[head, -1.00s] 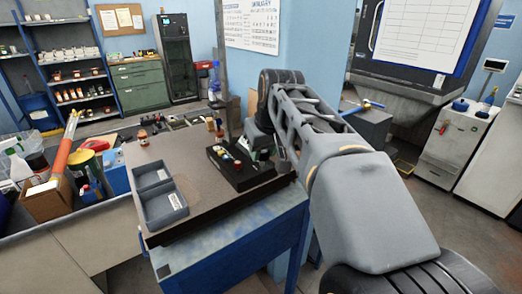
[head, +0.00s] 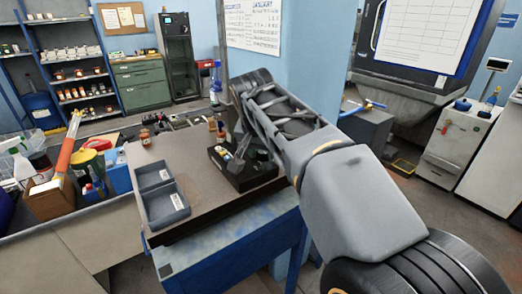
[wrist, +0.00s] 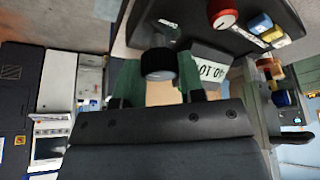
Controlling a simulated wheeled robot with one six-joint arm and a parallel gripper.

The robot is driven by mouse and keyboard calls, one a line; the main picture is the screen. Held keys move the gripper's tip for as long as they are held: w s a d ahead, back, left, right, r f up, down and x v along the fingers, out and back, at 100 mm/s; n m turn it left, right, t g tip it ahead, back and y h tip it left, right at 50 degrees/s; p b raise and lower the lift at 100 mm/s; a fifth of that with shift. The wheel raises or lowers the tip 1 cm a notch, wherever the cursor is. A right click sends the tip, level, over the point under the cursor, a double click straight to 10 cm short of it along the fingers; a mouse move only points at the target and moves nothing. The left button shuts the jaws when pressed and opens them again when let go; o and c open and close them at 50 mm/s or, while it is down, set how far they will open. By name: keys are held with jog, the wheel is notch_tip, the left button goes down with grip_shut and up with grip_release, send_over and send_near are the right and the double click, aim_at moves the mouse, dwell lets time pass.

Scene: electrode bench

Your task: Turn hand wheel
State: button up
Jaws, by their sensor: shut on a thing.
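The hand wheel (wrist: 158,66) is a short black knob in the wrist view, beside the sloped dark control box (wrist: 262,40). My gripper (wrist: 160,78) has green fingers on either side of it and is shut on it. The box carries a red button (wrist: 222,14), yellow and blue buttons, and a white label (wrist: 209,67) with black digits.
A grey two-part tray (head: 167,217) lies at the bench's front left. More bottles stand near the back edge. The bench top (head: 195,160) between tray and box is clear.

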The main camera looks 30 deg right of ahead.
jog(key=shift+f+m, duration=0.1)
jog(key=shift+m, duration=0.2)
jog(key=o, duration=0.6)
jog(key=shift+s+a, duration=0.1)
jog(key=shift+o, duration=0.2)
jog(key=shift+r, duration=0.3)
jog(key=p+v, duration=0.2)
jog(key=v, duration=1.1)
jog(key=shift+r, duration=0.2)
jog(key=shift+a, duration=0.2)
